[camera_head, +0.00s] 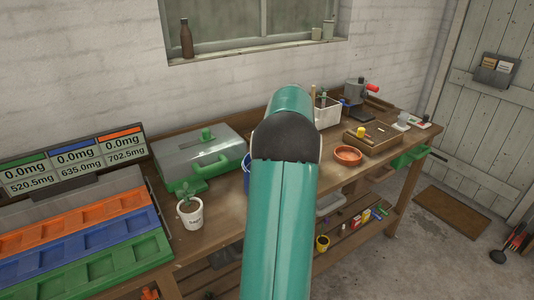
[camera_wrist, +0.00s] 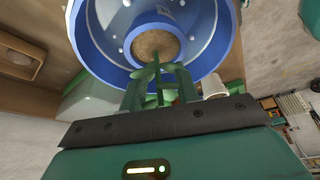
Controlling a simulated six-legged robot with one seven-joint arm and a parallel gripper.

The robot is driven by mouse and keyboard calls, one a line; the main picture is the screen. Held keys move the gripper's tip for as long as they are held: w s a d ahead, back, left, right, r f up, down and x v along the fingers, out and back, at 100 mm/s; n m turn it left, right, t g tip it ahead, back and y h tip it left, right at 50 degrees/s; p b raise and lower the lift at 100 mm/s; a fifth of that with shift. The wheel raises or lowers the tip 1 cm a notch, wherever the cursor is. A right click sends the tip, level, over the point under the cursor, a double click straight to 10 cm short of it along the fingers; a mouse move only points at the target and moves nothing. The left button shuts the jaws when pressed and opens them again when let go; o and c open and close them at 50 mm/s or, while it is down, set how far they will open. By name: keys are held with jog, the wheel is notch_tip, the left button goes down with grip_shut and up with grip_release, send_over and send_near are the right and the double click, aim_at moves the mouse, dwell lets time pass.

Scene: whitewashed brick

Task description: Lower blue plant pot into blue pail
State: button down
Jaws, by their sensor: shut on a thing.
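The blue pail (camera_head: 246,174) stands on the workbench, mostly hidden behind my arm in the head view. In the wrist view the pail (camera_wrist: 80,38) fills the top, with a wide blue rim and a pale inside. The blue plant pot (camera_wrist: 156,43) shows within the outline of that rim, with brown soil and a green stem.
A white pot with a plant (camera_head: 190,212) stands left of the pail. A grey-green toolbox (camera_head: 197,157) lies behind it. An orange dish (camera_head: 347,155) and a wooden box (camera_head: 372,137) are to the right. Coloured trays (camera_head: 80,240) fill the left.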

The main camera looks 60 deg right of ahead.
jog(key=shift+f, duration=1.15)
dwell(0.6)
jog(key=c, duration=0.9)
grip_release()
jog(key=shift+c, duration=0.2)
jog(key=v, duration=1.4)
jog(key=shift+w, duration=0.1)
